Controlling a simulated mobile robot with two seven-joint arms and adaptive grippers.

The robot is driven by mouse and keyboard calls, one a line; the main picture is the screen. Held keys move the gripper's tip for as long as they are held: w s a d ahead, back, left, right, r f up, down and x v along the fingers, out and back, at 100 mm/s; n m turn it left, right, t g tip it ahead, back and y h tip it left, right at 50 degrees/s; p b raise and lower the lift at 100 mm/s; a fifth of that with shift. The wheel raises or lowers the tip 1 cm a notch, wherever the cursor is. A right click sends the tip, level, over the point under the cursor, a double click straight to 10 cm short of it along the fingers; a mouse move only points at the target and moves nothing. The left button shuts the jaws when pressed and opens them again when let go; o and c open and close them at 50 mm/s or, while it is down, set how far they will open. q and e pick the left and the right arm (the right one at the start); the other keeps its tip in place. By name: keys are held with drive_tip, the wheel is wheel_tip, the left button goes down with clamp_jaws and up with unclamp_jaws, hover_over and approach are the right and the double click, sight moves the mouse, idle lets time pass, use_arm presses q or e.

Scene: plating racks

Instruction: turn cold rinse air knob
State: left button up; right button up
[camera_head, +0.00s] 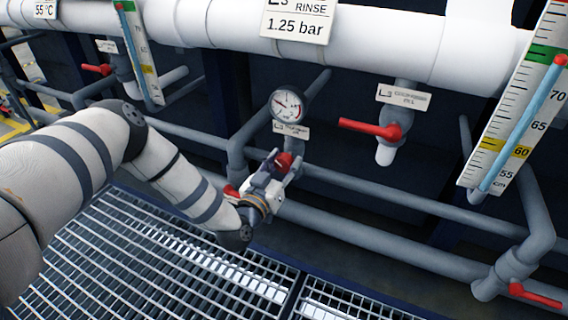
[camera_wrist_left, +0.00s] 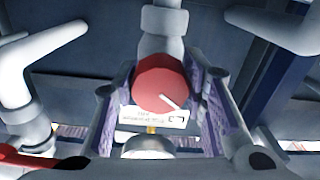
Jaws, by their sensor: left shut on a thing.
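The air knob is a round red knob (camera_head: 284,160) on a grey pipe below a dial gauge (camera_head: 288,104). In the left wrist view the red knob (camera_wrist_left: 158,80) shows face-on with a white pointer line slanting to the lower right. My left gripper (camera_head: 276,172) is shut on it, with one finger at each side in the left wrist view (camera_wrist_left: 163,100). A white label (camera_wrist_left: 152,118) sits beside the knob there, upside down, its words too small to read. The gripper hides part of the knob in the head view. My right gripper is not in view.
A red lever valve (camera_head: 372,129) hangs to the right under the white pipe (camera_head: 350,42), which bears a "RINSE 1.25 bar" sign (camera_head: 298,18). A level scale (camera_head: 515,100) stands at the right. Grey pipes (camera_head: 400,205) run behind the gripper, above floor grating (camera_head: 150,260).

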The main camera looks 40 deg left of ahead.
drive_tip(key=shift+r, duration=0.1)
use_arm(q)
drive_tip(key=shift+r+m+p, duration=0.2)
drive_tip(key=shift+m+p, duration=0.65)
drive_tip(key=shift+m, duration=0.15)
drive_tip(key=m+p, duration=0.2)
drive_tip(key=shift+m, duration=0.3)
drive_tip(key=m+p, duration=0.1)
drive_tip(key=m, duration=0.1)
drive_tip(key=shift+m, duration=0.3)
drive_tip(key=m+p, duration=0.2)
drive_tip(key=m, duration=0.1)
drive_tip(key=shift+m, duration=0.4)
drive_tip(key=m, duration=0.4)
drive_tip(key=shift+f+p, duration=0.1)
drive_tip(key=shift+p, duration=0.3)
drive_tip(key=shift+a+m, duration=0.15)
drive_tip(key=shift+m, duration=2.15)
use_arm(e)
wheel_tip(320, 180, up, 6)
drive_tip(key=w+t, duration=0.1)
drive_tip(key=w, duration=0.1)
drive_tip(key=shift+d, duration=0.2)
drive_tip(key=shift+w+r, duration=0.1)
